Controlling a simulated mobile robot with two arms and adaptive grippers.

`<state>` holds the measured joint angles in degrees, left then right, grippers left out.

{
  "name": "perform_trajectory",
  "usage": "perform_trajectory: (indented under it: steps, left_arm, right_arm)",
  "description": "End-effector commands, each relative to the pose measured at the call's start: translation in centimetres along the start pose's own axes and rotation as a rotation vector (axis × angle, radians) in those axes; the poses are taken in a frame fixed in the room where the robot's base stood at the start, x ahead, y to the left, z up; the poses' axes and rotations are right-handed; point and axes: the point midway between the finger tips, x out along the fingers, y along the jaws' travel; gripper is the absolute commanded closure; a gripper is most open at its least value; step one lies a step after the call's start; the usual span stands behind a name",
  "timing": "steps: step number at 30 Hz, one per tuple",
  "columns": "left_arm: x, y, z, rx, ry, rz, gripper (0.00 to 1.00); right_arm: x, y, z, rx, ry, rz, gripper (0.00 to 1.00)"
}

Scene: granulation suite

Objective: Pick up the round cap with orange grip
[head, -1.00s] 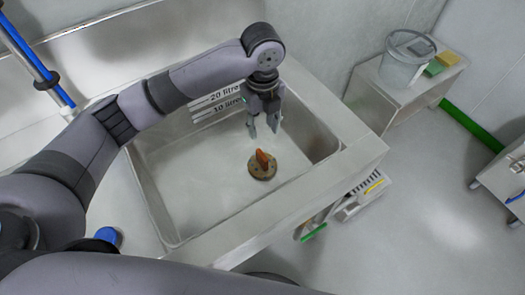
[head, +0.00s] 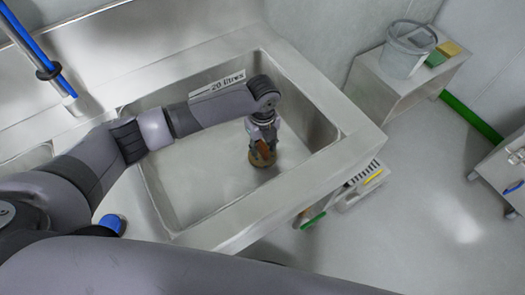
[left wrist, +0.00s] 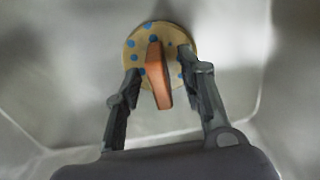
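The round cap (head: 262,160) lies on the floor of the steel sink (head: 190,200), towards its right side. In the left wrist view the cap (left wrist: 133,47) is a tan disc with blue dots, and its upright orange grip (left wrist: 157,72) stands across the middle. My left gripper (head: 260,146) reaches down into the sink over the cap. In the left wrist view its two fingers (left wrist: 160,78) are apart, one on each side of the orange grip, with gaps between them and the grip. My right gripper is not in view.
A clear bucket (head: 408,50) stands on a side cabinet with a green sponge (head: 436,59) and a yellow one (head: 450,48). A blue knob (head: 112,223) sits near the front left.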

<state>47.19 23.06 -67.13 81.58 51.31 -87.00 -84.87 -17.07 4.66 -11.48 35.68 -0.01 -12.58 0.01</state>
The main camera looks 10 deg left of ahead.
Motion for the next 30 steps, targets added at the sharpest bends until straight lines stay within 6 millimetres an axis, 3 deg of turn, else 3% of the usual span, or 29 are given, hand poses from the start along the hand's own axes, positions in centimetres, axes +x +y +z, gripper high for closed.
perform_trajectory:
  steps: [10,26,30]
  left_arm:
    - [0.97,0.03,-0.03,0.001,-0.001,0.0,0.64]
    - [0.92,0.04,0.0,0.0,-0.001,0.0,0.99]
    - [0.92,0.04,0.0,0.0,-0.001,0.0,1.0]
  right_arm:
    - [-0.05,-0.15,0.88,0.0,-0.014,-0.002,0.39]
    - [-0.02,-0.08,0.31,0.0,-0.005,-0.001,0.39]
    - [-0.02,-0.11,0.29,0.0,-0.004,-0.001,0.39]
